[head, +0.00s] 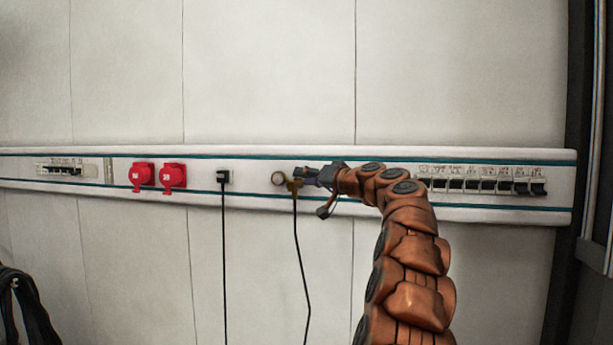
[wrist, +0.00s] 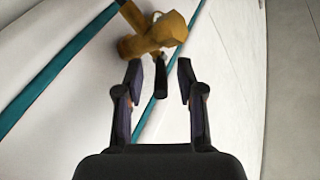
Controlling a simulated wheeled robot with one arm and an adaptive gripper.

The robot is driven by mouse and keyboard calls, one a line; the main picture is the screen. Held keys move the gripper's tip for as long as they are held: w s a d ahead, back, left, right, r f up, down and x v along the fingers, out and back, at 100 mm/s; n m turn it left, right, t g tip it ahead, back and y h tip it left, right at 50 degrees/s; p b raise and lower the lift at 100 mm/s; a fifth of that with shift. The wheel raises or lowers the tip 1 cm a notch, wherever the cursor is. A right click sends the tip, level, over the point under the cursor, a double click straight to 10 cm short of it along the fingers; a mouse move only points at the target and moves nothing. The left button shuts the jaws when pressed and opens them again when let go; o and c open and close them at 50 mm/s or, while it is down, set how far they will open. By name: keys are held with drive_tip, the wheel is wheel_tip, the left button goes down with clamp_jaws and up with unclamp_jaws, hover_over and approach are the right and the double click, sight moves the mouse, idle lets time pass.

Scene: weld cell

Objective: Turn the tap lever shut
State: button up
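The brass tap (head: 293,186) is on the white wall rail, right of the middle socket, with a thin black line hanging below it. It also shows in the wrist view (wrist: 154,38) at the top. The tap's lever (wrist: 161,78) has a black end that points toward my gripper. My gripper (wrist: 160,72) is open, and the lever's end shows between its two fingertips, with a gap visible on each side. In the head view my gripper (head: 308,174) is just right of the tap, and the lever cannot be made out there.
The white rail (head: 380,208) runs along the panelled wall. Two red sockets (head: 157,176) and a black plug (head: 223,178) with a hanging cable are to the left. A row of breakers (head: 490,185) is right of my gripper. A black cable coil (head: 22,300) hangs at lower left.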

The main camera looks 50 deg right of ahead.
drive_tip(key=shift+c, duration=0.2)
clamp_jaws()
drive_tip(key=shift+r, duration=0.15)
drive_tip(key=shift+r+y, duration=0.2)
drive_tip(key=shift+y, duration=0.1)
drive_tip(key=shift+w+d+r+n+y+p, duration=0.1)
drive_tip(key=shift+r+n+y+p, duration=0.05)
drive_tip(key=shift+n+y+p, duration=0.3)
drive_tip(key=shift+d+y, duration=0.1)
drive_tip(key=shift+y, duration=0.25)
drive_tip(key=shift+d+n+y+p, duration=0.2)
drive_tip(key=shift+n+y+p, duration=0.3)
drive_tip(key=shift+p, duration=0.7)
drive_tip(key=shift+d+f+n+y+p, duration=0.1)
drive_tip(key=shift+f+n+y+p, duration=0.25)
drive_tip(key=shift+p, duration=0.85)
drive_tip(key=shift+f+y+p, duration=0.15)
drive_tip(key=shift+y+p, duration=0.2)
